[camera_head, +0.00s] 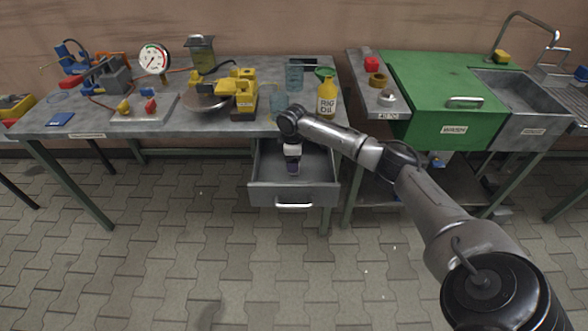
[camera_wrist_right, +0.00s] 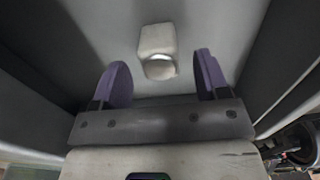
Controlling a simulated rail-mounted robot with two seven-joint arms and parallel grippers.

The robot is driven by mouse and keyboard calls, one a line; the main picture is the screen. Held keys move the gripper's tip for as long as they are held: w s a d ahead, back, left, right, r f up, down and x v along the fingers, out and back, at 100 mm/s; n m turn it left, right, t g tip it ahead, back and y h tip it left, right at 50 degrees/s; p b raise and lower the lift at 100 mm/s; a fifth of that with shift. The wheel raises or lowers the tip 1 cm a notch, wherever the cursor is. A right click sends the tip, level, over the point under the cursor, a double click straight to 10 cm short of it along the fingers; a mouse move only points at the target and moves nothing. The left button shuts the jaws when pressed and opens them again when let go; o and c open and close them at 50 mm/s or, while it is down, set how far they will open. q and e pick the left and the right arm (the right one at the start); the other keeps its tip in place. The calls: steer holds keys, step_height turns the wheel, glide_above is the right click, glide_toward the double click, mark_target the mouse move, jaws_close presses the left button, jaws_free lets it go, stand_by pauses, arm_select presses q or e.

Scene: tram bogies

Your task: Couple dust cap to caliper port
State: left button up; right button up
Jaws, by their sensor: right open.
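My right gripper (camera_head: 292,167) reaches down into the open drawer (camera_head: 262,189) under the workbench. In the right wrist view its two purple fingers (camera_wrist_right: 160,80) stand apart with nothing between them. A small pale block with a rounded white end (camera_wrist_right: 157,53) lies on the drawer floor just beyond the fingertips; I cannot tell for certain that it is the dust cap. A yellow caliper-like body (camera_head: 243,88) stands on the bench beside a grey disc (camera_head: 206,102). Its port cannot be made out. My left gripper is not in view.
The drawer walls stand close around my right gripper. A yellow oil bottle (camera_head: 326,99) with a green funnel stands near the bench's right end. A pressure gauge (camera_head: 154,60) and small parts fill the left. The green-lidded wash station (camera_head: 440,90) is at right.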

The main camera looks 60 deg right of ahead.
step_height(320, 180, down, 4)
steer(key=shift+s+r+b, duration=0.1)
steer(key=shift+b, duration=1)
steer(key=c, duration=1)
steer(key=shift+o, duration=0.2)
